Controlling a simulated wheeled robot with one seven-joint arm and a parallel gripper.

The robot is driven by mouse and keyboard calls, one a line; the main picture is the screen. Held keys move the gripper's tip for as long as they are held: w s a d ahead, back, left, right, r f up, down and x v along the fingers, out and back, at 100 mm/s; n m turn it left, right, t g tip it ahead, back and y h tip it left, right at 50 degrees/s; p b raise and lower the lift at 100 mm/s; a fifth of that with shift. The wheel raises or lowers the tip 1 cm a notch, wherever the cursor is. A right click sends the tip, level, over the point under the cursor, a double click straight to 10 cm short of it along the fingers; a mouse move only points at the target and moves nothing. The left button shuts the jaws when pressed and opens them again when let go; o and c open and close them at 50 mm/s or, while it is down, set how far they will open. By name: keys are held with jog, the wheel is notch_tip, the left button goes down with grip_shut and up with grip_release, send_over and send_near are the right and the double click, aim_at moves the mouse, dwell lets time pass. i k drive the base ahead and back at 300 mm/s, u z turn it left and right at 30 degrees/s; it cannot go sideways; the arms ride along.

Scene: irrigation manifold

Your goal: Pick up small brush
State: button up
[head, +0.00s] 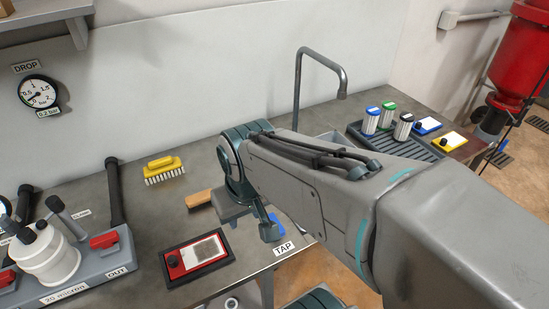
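A yellow brush (164,169) with white bristles lies on the grey bench at left centre. A tan wooden piece (199,198), perhaps a brush handle, lies nearer my gripper; its right end runs up to or behind the gripper, and I cannot tell if they touch. My gripper (252,222) is over the bench to the right of the wooden piece, seen from behind the arm. The arm hides part of the bench, and the gap between the fingers is not clear.
A red-framed card tray (178,283) lies in front of the gripper, near the TAP label (285,248). A tap spout (297,85) rises behind the arm. A ribbed tray (405,149) holds several small canisters at right.

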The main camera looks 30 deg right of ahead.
aim_at(197, 199)
jog(key=u, duration=0.45)
jog(key=k, duration=1.3)
jog(key=z, duration=1)
jog(key=i, duration=1)
